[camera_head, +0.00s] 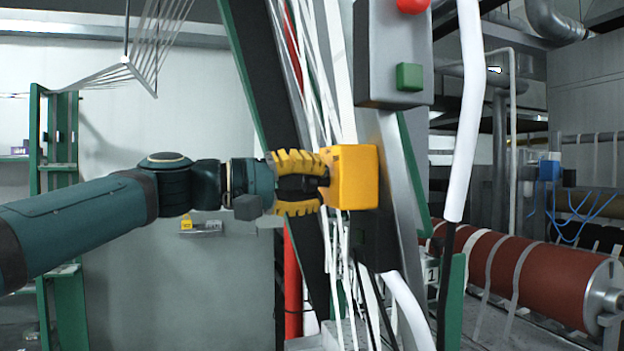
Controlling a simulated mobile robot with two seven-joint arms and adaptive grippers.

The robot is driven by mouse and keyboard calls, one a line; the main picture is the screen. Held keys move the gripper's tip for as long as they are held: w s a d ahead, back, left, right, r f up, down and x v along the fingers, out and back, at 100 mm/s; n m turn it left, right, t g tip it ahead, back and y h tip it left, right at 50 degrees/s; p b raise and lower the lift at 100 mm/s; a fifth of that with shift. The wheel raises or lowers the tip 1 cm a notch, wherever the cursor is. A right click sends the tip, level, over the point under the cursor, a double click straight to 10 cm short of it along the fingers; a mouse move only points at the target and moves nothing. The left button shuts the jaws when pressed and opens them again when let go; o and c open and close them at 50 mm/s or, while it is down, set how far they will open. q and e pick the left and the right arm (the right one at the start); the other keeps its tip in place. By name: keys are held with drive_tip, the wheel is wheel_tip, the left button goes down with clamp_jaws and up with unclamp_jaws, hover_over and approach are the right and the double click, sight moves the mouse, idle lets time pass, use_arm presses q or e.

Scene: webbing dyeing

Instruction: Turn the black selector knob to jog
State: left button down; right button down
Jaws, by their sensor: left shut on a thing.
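A yellow box (357,178) is mounted on the machine frame near the middle of the view. My left gripper (318,182) reaches it from the left, with its yellow ribbed fingers above and below the box's left side. The fingers are shut on the black selector knob (324,181), of which only a small dark part shows between the fingertips and the box. The knob's markings and which way it points cannot be made out. My right gripper is not in view.
A grey control box (392,60) with a green button (409,77) and a red button (412,4) hangs above the yellow box. White webbing strands run close behind the fingers. A red-brown roller (535,275) lies at the right. A green rack (62,200) stands at the left.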

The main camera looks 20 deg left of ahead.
use_arm(q)
drive_tip(key=shift+r+n+p, duration=0.1)
drive_tip(key=shift+n+p, duration=0.7)
drive_tip(key=shift+n, duration=1.5)
drive_tip(key=c, duration=0.6)
unclamp_jaws()
drive_tip(key=shift+a, duration=0.1)
drive_tip(key=v, duration=1.2)
